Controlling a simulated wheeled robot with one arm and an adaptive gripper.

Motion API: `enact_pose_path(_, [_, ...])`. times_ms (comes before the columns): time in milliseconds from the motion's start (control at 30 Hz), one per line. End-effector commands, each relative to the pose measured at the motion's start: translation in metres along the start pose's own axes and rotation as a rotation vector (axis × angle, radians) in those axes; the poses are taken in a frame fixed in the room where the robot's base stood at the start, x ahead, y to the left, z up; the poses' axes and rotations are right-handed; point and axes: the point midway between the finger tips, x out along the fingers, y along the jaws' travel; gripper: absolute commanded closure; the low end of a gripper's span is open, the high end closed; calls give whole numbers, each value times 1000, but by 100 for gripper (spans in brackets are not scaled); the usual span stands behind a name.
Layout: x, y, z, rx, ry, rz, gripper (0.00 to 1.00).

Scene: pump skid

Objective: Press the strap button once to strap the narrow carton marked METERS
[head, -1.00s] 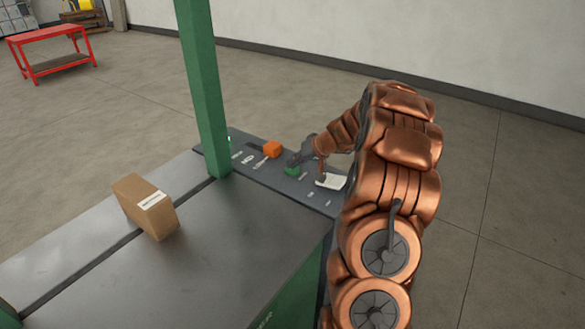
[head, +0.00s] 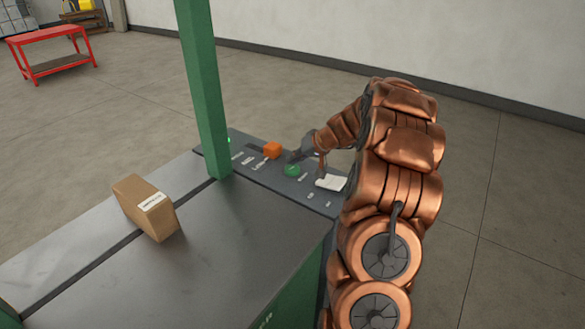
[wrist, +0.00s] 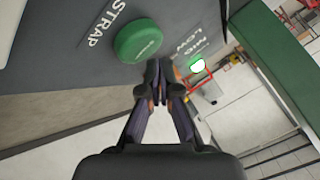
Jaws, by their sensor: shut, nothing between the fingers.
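The green round button (wrist: 138,40) sits on the dark panel beside the word STRAP in the wrist view. It also shows in the head view (head: 291,170). My gripper (wrist: 160,77) is shut and empty, with its fingertips just beside the button's edge in the picture. In the head view my gripper (head: 296,156) is over the panel, just behind the button. I cannot tell whether it touches. A brown carton (head: 146,207) with a white label lies across the slot in the grey machine top. The label is too small to read, and no strap is clearly visible on the carton.
A green post (head: 203,85) rises between carton and panel. A green lamp (wrist: 197,66) glows near the LOW marking. A red table (head: 50,52) stands far off.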

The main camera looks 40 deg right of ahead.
Motion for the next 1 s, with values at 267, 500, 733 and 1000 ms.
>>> enact_pose_path(267, [-2, -2, -2, -1, 1, 0, 100])
enact_pose_path(500, [-16, -12, -12, -2, 3, 1, 100])
enact_pose_path(733, [-29, -21, -22, -3, 4, 1, 100])
enact_pose_path(1000, [-36, -26, -26, -2, 1, 0, 100])
